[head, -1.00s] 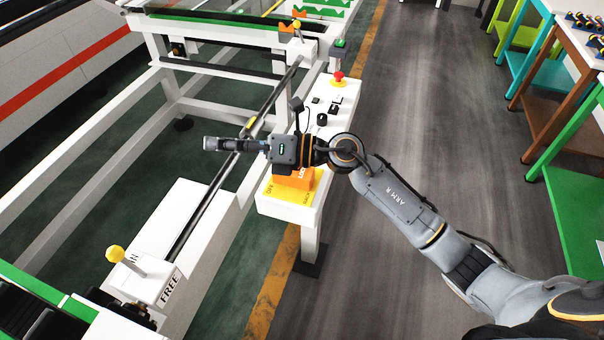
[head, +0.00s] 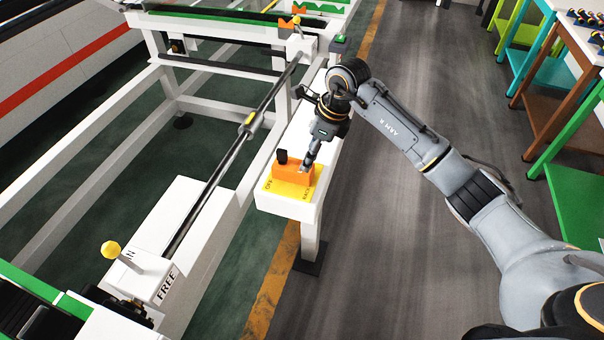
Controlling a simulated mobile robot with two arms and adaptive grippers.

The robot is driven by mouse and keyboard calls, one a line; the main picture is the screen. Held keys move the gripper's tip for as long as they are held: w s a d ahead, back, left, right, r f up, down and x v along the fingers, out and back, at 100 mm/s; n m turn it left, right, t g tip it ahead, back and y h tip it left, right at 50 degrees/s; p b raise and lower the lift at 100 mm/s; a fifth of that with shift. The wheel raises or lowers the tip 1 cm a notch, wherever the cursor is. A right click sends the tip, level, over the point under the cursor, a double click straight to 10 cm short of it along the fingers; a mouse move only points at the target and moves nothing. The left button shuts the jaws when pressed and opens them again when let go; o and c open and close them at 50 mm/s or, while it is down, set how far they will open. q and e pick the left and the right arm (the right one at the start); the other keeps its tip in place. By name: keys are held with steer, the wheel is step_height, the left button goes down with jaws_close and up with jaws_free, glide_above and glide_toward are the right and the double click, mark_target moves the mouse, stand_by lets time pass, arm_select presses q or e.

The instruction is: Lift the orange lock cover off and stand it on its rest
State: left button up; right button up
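The orange lock cover (head: 288,175) sits on a yellow plate (head: 290,191) at the near end of the white control bench. A black knob (head: 282,156) stands at its back left edge. My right gripper (head: 307,166) points down at the right end of the cover, its tips at or just above it. I cannot tell whether they touch it, or whether the fingers are open or shut. My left gripper is out of view. I cannot make out a separate rest for the cover.
A lever with a yellow knob (head: 111,249) stands on the white FREE box at lower left. A long dark rod (head: 215,172) runs beside the bench. Another yellow-knobbed lever (head: 296,20) is at the far end. Coloured tables (head: 545,75) stand at right; the grey floor between is clear.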

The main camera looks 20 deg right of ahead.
steer(key=shift+b+x, duration=1.6)
steer(key=shift+x, duration=1.1)
steer(key=shift+r, duration=0.1)
steer(key=shift+c, duration=0.3)
steer(key=c, duration=1.1)
steer(key=shift+r, duration=0.1)
steer(key=shift+w+r, duration=0.1)
steer(key=shift+r+p, duration=1.9)
steer(key=shift+r, duration=1.65)
